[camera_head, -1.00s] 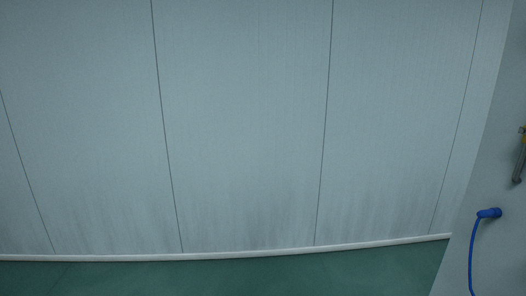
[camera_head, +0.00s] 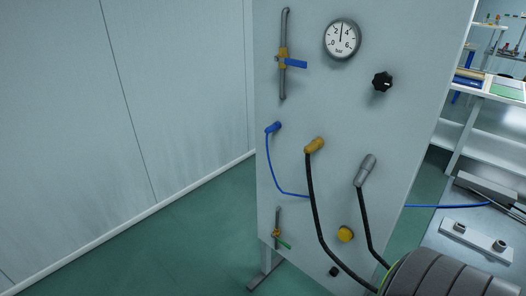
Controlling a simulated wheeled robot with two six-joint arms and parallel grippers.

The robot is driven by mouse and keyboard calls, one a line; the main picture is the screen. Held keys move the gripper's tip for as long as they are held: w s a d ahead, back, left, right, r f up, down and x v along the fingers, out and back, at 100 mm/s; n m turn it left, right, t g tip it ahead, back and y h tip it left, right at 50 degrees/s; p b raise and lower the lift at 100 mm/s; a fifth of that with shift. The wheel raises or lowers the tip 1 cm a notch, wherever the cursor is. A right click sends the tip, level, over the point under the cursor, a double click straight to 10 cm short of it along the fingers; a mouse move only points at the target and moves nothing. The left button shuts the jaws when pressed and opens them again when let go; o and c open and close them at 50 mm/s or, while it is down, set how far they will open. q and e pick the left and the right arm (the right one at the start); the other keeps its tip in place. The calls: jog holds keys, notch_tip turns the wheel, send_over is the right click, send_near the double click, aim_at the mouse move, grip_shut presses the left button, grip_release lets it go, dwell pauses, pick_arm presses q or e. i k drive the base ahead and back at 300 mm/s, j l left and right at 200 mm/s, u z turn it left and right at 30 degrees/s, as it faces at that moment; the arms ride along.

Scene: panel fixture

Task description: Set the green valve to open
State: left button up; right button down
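The green valve sits low on the left side of the light grey panel (camera_head: 390,115). Its green lever (camera_head: 284,243) sticks out to the lower right from a brass body (camera_head: 277,232) on a short vertical pipe. The lever lies at an angle to the pipe, not along it. It is small in the view, so its exact angle is hard to judge. Neither of my grippers is in view.
The panel also carries a blue-handled valve (camera_head: 295,63), a gauge (camera_head: 342,39), a black knob (camera_head: 382,82), a yellow knob (camera_head: 345,234) and several plugged cables. A dark ribbed object (camera_head: 450,275) fills the lower right. Green floor (camera_head: 190,245) is clear left of the panel.

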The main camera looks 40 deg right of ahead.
aim_at(281, 241)
jog(key=i+j+z, duration=0.25)
jog(key=j+z, duration=0.25)
jog(key=z, duration=1.35)
jog(key=j, duration=0.05)
